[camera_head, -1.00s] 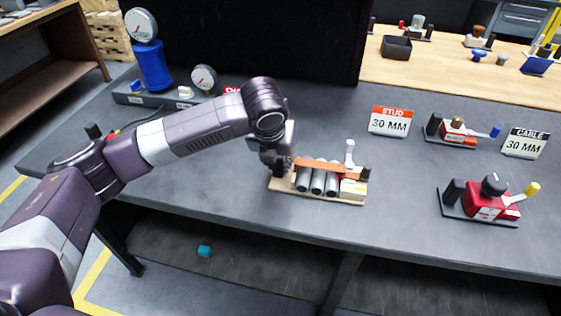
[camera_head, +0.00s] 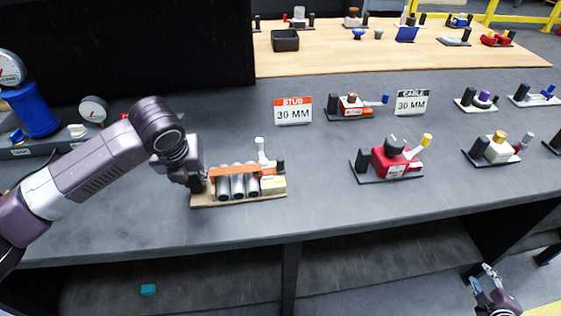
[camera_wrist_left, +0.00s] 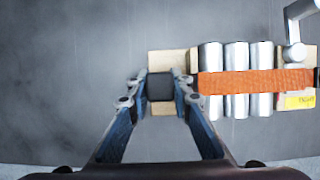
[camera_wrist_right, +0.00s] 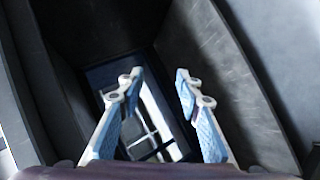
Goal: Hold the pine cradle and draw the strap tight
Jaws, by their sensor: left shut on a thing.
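The pine cradle (camera_head: 225,201) lies on the grey bench and carries three grey cylinders side by side, also seen in the left wrist view (camera_wrist_left: 237,58). An orange strap (camera_wrist_left: 255,83) runs across their tops to the cradle's right end, where a pale upright lever (camera_head: 260,148) stands. My left gripper (camera_wrist_left: 159,90) is at the cradle's left end, shut on a dark block (camera_wrist_left: 160,89) there; in the head view my wrist partly hides this end. My right gripper (camera_head: 485,278) is low in front of the bench at the lower right. In its wrist view it is open and empty (camera_wrist_right: 158,78).
Right of the cradle stand a STUD sign (camera_head: 293,111), a red device (camera_head: 393,158) and a CABLE sign (camera_head: 411,102). Gauges and a blue cylinder (camera_head: 35,108) stand at left. A wooden bench (camera_head: 350,57) is behind. Bare bench surface lies before the cradle.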

